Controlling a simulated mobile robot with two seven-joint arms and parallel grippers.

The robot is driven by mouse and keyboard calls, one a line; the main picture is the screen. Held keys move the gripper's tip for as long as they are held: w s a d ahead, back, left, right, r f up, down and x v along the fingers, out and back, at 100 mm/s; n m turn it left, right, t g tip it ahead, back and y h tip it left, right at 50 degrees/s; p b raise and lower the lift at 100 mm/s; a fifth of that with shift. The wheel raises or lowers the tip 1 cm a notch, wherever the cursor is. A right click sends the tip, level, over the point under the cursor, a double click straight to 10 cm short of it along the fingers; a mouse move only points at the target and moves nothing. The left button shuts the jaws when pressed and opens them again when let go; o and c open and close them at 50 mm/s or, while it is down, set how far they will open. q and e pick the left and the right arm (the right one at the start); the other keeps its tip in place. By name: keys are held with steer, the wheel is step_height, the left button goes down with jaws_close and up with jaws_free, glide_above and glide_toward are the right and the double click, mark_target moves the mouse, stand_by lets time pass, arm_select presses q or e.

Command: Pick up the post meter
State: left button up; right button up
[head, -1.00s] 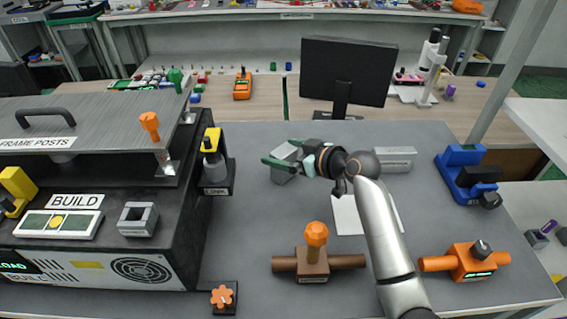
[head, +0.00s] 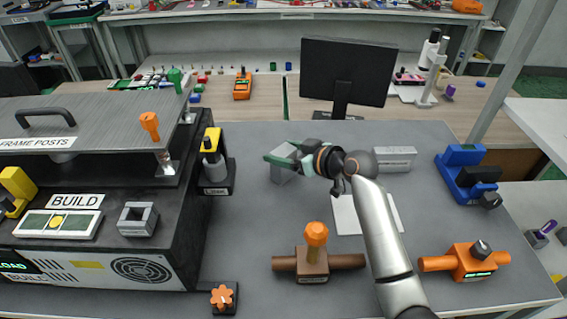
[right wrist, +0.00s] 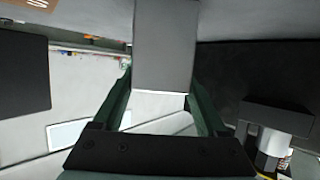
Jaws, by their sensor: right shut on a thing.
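A grey boxy block (head: 281,174), which may be the post meter, is at the middle of the grey table; no label on it is readable. My right gripper (head: 283,157) has its green fingers closed on the block's upper part. In the right wrist view the block (right wrist: 164,45) sits between the two fingers (right wrist: 160,92), with a pale lower edge facing the palm. Whether it touches the table is hard to tell. My left gripper is not in view.
A black bench unit (head: 185,225) with a raised shelf stands at left. A brown valve with an orange knob (head: 316,236), an orange valve (head: 468,262), a blue fixture (head: 465,172) and a light grey box (head: 396,158) stand around my arm. A monitor (head: 345,70) is behind.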

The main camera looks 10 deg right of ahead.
steer(key=shift+c, duration=1.4)
jaws_close()
steer(key=shift+r, duration=0.15)
